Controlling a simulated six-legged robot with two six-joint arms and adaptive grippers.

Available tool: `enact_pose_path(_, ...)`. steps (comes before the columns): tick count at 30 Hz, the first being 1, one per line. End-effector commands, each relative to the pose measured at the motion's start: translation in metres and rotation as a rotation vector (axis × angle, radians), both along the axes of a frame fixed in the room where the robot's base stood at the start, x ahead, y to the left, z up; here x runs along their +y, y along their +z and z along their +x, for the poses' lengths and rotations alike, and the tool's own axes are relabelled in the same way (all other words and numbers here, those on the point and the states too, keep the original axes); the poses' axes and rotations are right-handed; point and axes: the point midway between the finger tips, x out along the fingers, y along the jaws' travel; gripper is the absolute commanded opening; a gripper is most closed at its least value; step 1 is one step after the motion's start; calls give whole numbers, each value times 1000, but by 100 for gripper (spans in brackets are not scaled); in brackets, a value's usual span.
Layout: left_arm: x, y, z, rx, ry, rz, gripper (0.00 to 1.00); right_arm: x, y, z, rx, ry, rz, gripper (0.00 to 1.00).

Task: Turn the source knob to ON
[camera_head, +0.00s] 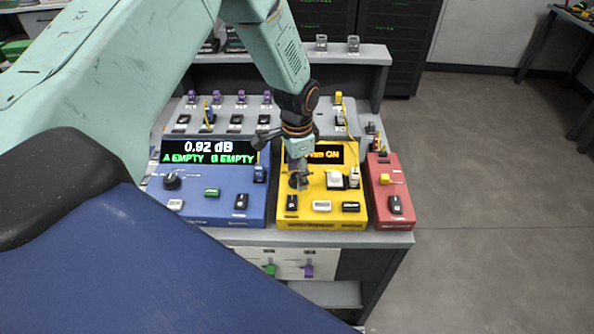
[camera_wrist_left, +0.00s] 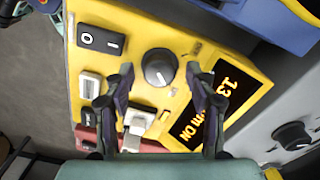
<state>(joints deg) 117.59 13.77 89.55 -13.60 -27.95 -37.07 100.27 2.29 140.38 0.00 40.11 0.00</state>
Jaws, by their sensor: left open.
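The yellow source box (camera_head: 322,222) stands in the middle of the bench in the head view; its faceplate also shows in the wrist view (camera_wrist_left: 130,28). Its round dark grey knob (camera_wrist_left: 158,67) has a white mark. In the head view the gripper largely hides the knob. The box's display (camera_wrist_left: 222,103) is lit in orange and ends in "ON"; part of its text is covered. My left gripper (camera_head: 299,178) is over the box, pointing down. In the wrist view its open fingers (camera_wrist_left: 160,73) stand on either side of the knob, with visible gaps.
A blue box (camera_head: 225,208) with a display reading 0.92 dB stands left of the yellow one. A red box (camera_head: 393,172) stands close on the right. A grey shelf (camera_head: 345,56) is behind. The floor at right is clear.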

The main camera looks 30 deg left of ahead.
Motion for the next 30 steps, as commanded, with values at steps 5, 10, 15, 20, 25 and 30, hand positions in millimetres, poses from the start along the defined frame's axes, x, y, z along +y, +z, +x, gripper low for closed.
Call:
enact_pose_path(5, 0, 2, 0, 0, 0, 0, 56, 0, 0, 0, 0, 0, 0, 40)
enact_pose_path(10, 0, 22, 1, -2, 0, 0, 56, 0, 0, 0, 0, 0, 0, 40)
enact_pose_path(15, 0, 58, 1, -3, 1, -1, 56, 0, 0, 0, 0, 0, 0, 40)
enact_pose_path(20, 0, 89, 1, -4, 0, 0, 56, 0, 0, 0, 0, 0, 0, 40)
enact_pose_path(25, 0, 111, 0, -1, 0, -1, 56, 0, 0, 0, 0, 0, 0, 40)
enact_pose_path(30, 0, 119, 0, 1, 0, 0, 56, 0, 0, 0, 0, 0, 0, 40)
